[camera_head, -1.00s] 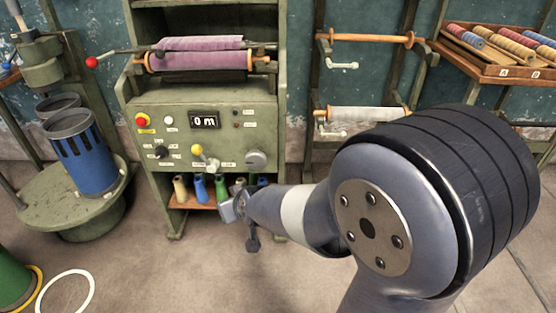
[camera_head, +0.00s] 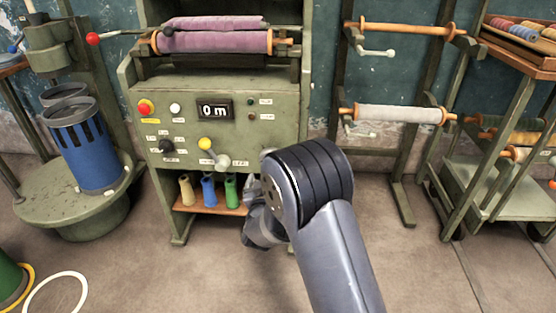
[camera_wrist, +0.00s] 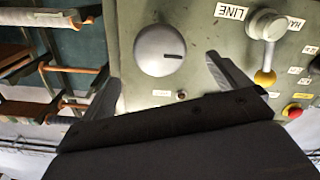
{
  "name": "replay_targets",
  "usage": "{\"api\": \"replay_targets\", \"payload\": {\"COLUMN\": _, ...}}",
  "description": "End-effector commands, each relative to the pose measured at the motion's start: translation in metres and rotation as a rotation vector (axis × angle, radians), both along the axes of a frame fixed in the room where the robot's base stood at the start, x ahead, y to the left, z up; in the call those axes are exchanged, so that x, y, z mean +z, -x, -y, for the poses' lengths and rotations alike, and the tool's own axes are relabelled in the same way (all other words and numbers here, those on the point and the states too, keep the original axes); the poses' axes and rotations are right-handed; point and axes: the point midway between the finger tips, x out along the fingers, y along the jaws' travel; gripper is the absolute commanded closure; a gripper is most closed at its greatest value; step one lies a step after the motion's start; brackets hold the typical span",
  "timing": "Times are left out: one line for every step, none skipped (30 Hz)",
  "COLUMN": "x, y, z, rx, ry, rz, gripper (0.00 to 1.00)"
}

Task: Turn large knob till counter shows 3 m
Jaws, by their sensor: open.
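The counter (camera_head: 214,110) on the green machine's panel reads 0 m in the head view. The large grey round knob (camera_wrist: 160,50) shows whole in the wrist view, with a dark pointer line on its face. My arm hides most or all of it in the head view. My gripper (camera_wrist: 162,70) is open and empty, its two fingers on either side below the knob in the wrist picture. I cannot tell how much depth lies between fingertips and knob. In the head view my arm hides the fingertips.
A lever with a yellow ball (camera_head: 205,143) is beside the knob; it also shows in the wrist view (camera_wrist: 265,78). A red button (camera_head: 145,107) and black selector (camera_head: 166,146) are farther left. Thread cones (camera_head: 208,190) stand on a shelf below. A roller rack (camera_head: 400,115) stands right.

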Motion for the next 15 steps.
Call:
{"api": "replay_targets", "payload": {"x": -0.002, "y": -0.009, "z": 0.002, "rx": -0.002, "ry": -0.001, "rz": 0.002, "gripper": 0.04}}
{"api": "replay_targets", "payload": {"x": -0.002, "y": -0.014, "z": 0.002, "rx": -0.002, "ry": -0.001, "rz": 0.002, "gripper": 0.04}}
{"api": "replay_targets", "payload": {"x": -0.002, "y": -0.022, "z": 0.002, "rx": -0.002, "ry": -0.001, "rz": 0.003, "gripper": 0.04}}
{"api": "replay_targets", "payload": {"x": -0.002, "y": -0.027, "z": 0.002, "rx": -0.002, "ry": -0.002, "rz": 0.002, "gripper": 0.04}}
{"api": "replay_targets", "payload": {"x": -0.002, "y": -0.033, "z": 0.003, "rx": -0.003, "ry": -0.002, "rz": 0.003, "gripper": 0.04}}
{"api": "replay_targets", "payload": {"x": -0.002, "y": -0.041, "z": 0.003, "rx": -0.003, "ry": -0.002, "rz": 0.001, "gripper": 0.04}}
{"api": "replay_targets", "payload": {"x": -0.002, "y": -0.046, "z": 0.003, "rx": -0.002, "ry": -0.001, "rz": 0.002, "gripper": 0.04}}
{"api": "replay_targets", "payload": {"x": -0.002, "y": -0.051, "z": 0.003, "rx": -0.002, "ry": -0.001, "rz": 0.001, "gripper": 0.04}}
{"api": "replay_targets", "payload": {"x": -0.002, "y": -0.058, "z": 0.003, "rx": -0.002, "ry": -0.002, "rz": 0.001, "gripper": 0.04}}
{"api": "replay_targets", "payload": {"x": -0.002, "y": -0.063, "z": 0.004, "rx": -0.002, "ry": -0.002, "rz": 0.002, "gripper": 0.04}}
{"api": "replay_targets", "payload": {"x": -0.002, "y": -0.067, "z": 0.004, "rx": -0.002, "ry": -0.002, "rz": 0.001, "gripper": 0.04}}
{"api": "replay_targets", "payload": {"x": -0.001, "y": -0.072, "z": 0.004, "rx": -0.001, "ry": -0.001, "rz": 0.002, "gripper": 0.04}}
{"api": "replay_targets", "payload": {"x": -0.002, "y": -0.076, "z": 0.004, "rx": -0.001, "ry": -0.001, "rz": 0.000, "gripper": 0.04}}
{"api": "replay_targets", "payload": {"x": -0.001, "y": -0.079, "z": 0.004, "rx": -0.001, "ry": -0.001, "rz": 0.000, "gripper": 0.04}}
{"api": "replay_targets", "payload": {"x": -0.001, "y": -0.083, "z": 0.004, "rx": -0.001, "ry": -0.001, "rz": 0.000, "gripper": 0.04}}
